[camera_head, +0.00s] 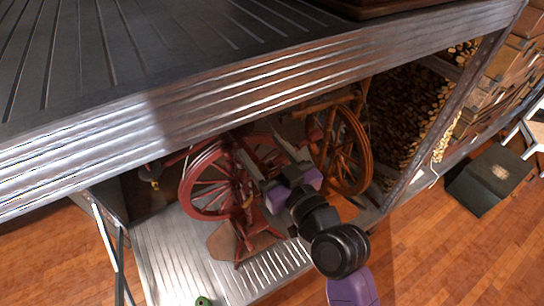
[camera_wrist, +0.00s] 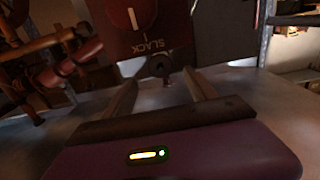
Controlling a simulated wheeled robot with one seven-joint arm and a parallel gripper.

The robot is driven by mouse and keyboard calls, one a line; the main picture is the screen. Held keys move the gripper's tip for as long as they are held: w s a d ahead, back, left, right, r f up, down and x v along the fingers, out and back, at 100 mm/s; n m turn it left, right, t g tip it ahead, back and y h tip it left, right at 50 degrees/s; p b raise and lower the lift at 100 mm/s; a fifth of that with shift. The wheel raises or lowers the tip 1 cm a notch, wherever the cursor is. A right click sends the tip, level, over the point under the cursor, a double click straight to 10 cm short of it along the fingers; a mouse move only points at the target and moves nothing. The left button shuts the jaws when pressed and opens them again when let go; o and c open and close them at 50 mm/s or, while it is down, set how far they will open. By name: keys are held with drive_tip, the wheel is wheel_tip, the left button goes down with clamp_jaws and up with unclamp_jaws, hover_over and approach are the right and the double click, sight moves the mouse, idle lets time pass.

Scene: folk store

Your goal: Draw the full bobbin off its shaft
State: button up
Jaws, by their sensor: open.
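My gripper (camera_head: 257,146) is open among the spinning wheels on the lower shelf in the head view. In the wrist view my gripper's fingers (camera_wrist: 161,78) are apart, with no object held. A small dark fitting with a round hole (camera_wrist: 161,65) lies beyond the gap between the fingertips. Above it is a dark red panel (camera_wrist: 118,30) with a white pointer and the word SLACK. A red spinning wheel (camera_head: 188,190) stands left of my gripper, and a brown one (camera_head: 358,135) to its right. I cannot clearly make out the full bobbin or its shaft in either view.
A ribbed metal shelf top (camera_head: 190,40) overhangs the lower metal shelf (camera_head: 175,245). Turned wooden parts (camera_wrist: 80,58) stand left of the fingers in the wrist view. Stacked firewood (camera_head: 405,115) is at right, and a black box (camera_head: 490,180) lies on the wooden floor.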

sight(246, 129)
drive_tip(key=shift+b+x, duration=0.4)
drive_tip(key=shift+x, duration=3.1)
drive_tip(key=shift+a, duration=0.1)
drive_tip(key=c, duration=1)
drive_tip(key=shift+o, duration=0.2)
drive_tip(key=shift+s, duration=0.15)
drive_tip(key=b+v, duration=0.1)
drive_tip(key=v, duration=1.1)
drive_tip(key=shift+d+b, duration=0.2)
drive_tip(key=shift+b, duration=0.2)
drive_tip(key=shift+s, duration=0.1)
